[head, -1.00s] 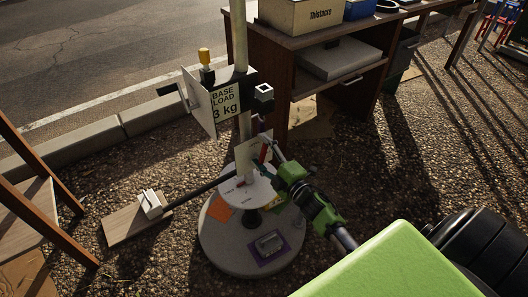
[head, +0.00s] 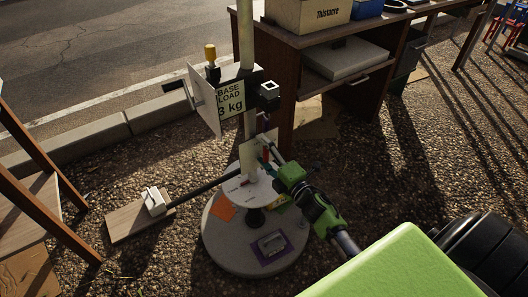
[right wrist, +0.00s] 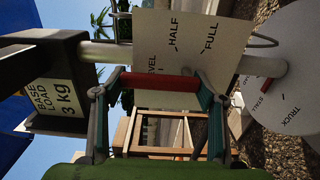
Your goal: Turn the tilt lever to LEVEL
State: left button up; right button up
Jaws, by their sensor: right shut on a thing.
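The tilt lever's red bar (right wrist: 160,84) lies across the right wrist view, between the two fingers of my right gripper (right wrist: 158,95), which is shut on it. Behind it is a pale plate (right wrist: 190,45) marked HALF and FULL, with a partly hidden word ending in VEL. The bar is beside the tick under that word; I cannot tell whether it lines up exactly. In the head view the red bar (head: 267,153) is small and partly hidden by my right gripper (head: 273,150) at the post. My left gripper is not in view.
A "BASE LOAD 3 kg" sign (head: 230,101) hangs on the post (head: 247,40) above the plate. A round disc (head: 262,190) sits below it, over a round base (head: 235,255). A wooden desk (head: 280,90) stands close behind. A board (head: 125,222) lies left of the base.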

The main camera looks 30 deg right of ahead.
jog(key=o, duration=1.4)
jog(key=shift+c, duration=0.2)
jog(key=o, duration=0.3)
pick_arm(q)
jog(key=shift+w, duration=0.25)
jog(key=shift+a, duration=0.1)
pick_arm(e)
jog(key=shift+s, duration=0.1)
jog(key=s, duration=1.1)
jog(key=shift+s+d, duration=0.4)
jog(key=shift+d, duration=0.05)
jog(key=shift+f, duration=0.1)
